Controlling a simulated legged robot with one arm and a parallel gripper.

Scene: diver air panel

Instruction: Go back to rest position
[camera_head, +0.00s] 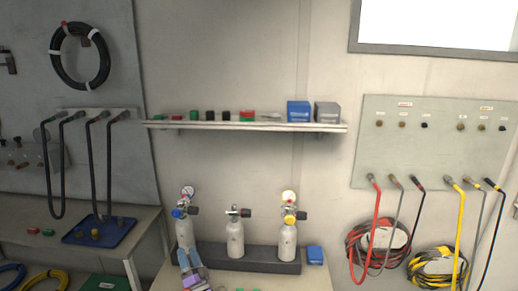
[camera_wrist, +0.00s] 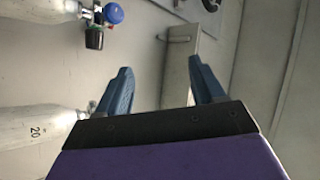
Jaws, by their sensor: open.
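My gripper (camera_head: 188,262) is at the bottom of the head view, in front of the left cylinder (camera_head: 185,234). In the wrist view my gripper (camera_wrist: 158,90) shows two blue fingers spread apart with nothing between them. The left cylinder is white, with a blue knob and a gauge on top. A middle cylinder (camera_head: 235,240) and a right cylinder (camera_head: 287,241) with a yellow-ringed gauge stand upright in a dark rack (camera_head: 262,262). In the wrist view two cylinders lie along the left side, one with a blue knob (camera_wrist: 114,13). I cannot tell whether the fingers touch the left cylinder.
A wall shelf (camera_head: 240,126) holds small items, a blue box (camera_head: 299,111) and a grey box (camera_head: 327,112). A blue tray (camera_head: 97,231) sits on the left bench. The right panel (camera_head: 425,140) carries hanging hoses. A small blue box (camera_head: 315,255) stands right of the rack.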

